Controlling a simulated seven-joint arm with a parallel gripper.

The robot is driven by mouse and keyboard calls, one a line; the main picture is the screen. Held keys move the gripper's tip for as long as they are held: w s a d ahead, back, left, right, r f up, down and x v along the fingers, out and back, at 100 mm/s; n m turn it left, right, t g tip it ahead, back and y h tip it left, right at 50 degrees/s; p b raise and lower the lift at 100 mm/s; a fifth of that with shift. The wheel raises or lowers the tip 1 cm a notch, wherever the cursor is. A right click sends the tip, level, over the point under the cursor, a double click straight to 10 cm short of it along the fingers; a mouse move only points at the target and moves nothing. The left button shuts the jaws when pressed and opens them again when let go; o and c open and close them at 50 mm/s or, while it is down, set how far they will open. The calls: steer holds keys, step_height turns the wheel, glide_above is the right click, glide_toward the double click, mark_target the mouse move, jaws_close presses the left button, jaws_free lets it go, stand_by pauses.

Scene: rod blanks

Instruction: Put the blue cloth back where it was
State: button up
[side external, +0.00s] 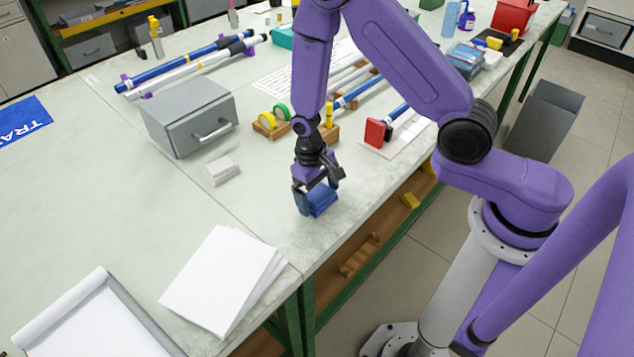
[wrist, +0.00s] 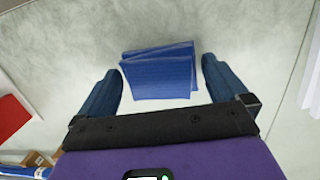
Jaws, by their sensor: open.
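The blue cloth (side external: 322,203) is a small folded stack near the front edge of the workbench. My gripper (side external: 318,190) is over it, pointing down. In the wrist view the folded cloth (wrist: 160,72) lies between the two fingers of my gripper (wrist: 162,85), with a gap on each side. The fingers are open. In the side view the gripper partly hides the cloth. A white folded cloth or pad (side external: 222,171) lies to the left of the gripper.
A grey drawer box (side external: 185,115) stands left of my gripper. A wooden tape holder (side external: 268,125) and a red block (side external: 375,133) are behind it. White paper sheets (side external: 222,280) lie toward the front left. The bench's front edge is close on the right.

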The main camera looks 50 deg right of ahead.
mark_target(312, 191)
steer(key=shift+s+a+r+n, duration=0.9)
steer(key=shift+r+n, duration=0.7)
steer(key=shift+r, duration=6.55)
steer(key=s+d+r+n+t, duration=0.1)
steer(key=s+d+r+n, duration=0.1)
steer(key=s, duration=0.8)
steer(key=s+d+r+n, duration=0.3)
steer(key=s+r+n, duration=0.2)
steer(key=s, duration=0.5)
steer(key=shift+s+n+t+y, duration=0.15)
steer(key=shift+n+t+y, duration=0.25)
steer(key=shift+n, duration=0.8)
steer(key=shift+r, duration=0.1)
